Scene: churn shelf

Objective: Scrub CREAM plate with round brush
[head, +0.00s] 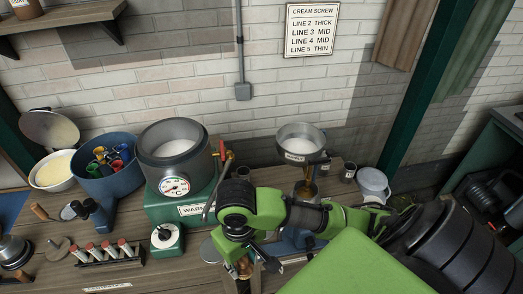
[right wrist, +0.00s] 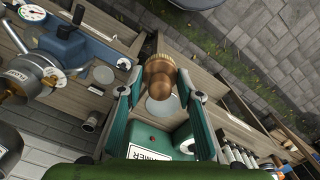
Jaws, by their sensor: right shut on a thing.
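My right gripper (head: 243,266) is low at the front of the bench in the head view, and my green arm partly hides it. In the right wrist view the gripper (right wrist: 160,84) is shut on a brown, rounded wooden piece with a ribbed top, apparently the round brush (right wrist: 158,76). A small white lettered plate (head: 295,157) is on the front of the metal pan, apart from the gripper. Its lettering is too small to read surely, so I cannot tell whether it is the CREAM plate. My left gripper is not in view.
The green warmer (head: 157,207) carries a large pot (head: 172,142) and a dial, left of my arm. A blue tub (head: 105,180) of coloured pieces and a rack of several small bottles (head: 107,252) stand further left. A grey bucket (head: 373,184) stands behind my arm.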

